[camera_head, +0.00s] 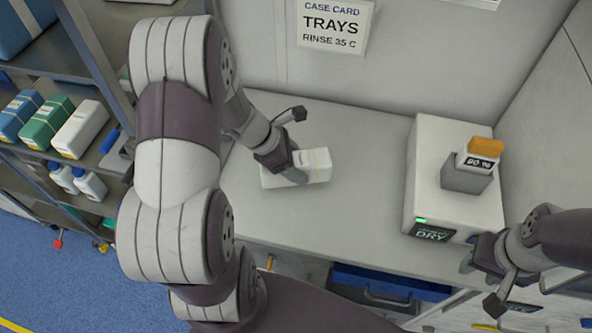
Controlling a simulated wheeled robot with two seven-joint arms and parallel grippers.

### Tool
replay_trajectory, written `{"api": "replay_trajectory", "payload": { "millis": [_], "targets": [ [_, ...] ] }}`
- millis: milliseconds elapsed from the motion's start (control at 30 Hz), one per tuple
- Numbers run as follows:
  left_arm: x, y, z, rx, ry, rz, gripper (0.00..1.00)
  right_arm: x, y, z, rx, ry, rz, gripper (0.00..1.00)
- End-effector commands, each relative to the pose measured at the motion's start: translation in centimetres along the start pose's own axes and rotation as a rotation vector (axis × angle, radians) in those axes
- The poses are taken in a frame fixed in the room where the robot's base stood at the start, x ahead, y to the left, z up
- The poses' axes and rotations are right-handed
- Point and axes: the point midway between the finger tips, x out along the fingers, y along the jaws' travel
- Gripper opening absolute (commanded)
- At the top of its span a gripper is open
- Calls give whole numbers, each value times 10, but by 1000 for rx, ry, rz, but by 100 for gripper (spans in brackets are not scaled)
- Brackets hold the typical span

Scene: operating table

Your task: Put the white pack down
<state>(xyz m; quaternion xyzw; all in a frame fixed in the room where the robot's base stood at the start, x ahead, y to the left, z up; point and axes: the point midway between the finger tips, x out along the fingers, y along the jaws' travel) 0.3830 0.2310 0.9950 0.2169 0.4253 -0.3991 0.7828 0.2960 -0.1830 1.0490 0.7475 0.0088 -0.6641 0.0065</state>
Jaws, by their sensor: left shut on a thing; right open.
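The white pack (316,165) is a small white box at the middle left of the pale counter (350,217). My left gripper (296,172) comes down over it from the upper left and is shut on it. The gripper hides part of the pack. The pack is at or very near the counter top; I cannot tell whether it touches. My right gripper (480,285) is open and empty at the lower right, in front of the counter's front edge.
The counter between pack and unit is clear. A shelf rack with several packs and bottles (75,135) stands at the left. A blue drawer (390,283) is below.

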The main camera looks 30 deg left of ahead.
Motion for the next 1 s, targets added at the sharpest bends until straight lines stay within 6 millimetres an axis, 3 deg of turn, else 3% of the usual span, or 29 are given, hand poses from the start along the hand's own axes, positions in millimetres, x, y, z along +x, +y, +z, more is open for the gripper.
{"api": "replay_trajectory", "payload": {
  "millis": [300, 633, 667, 733, 1000],
  "targets": [
    [35, 4, -24, -2, 0, -1, 28, 4, 0, 0, 0, 0, 0, 43],
    [39, 4, -26, -1, 0, 1, 28, 7, 0, 1, 0, 0, 0, 43],
    [39, 4, -26, -1, 0, 0, 72, 7, 0, 1, 0, 0, 0, 43],
    [38, 4, -25, -1, 0, 0, 94, 6, 0, 1, 0, 0, 0, 43],
    [37, 4, -25, -1, 0, 0, 94, 5, 0, 1, 0, 0, 0, 43]
  ]
}}
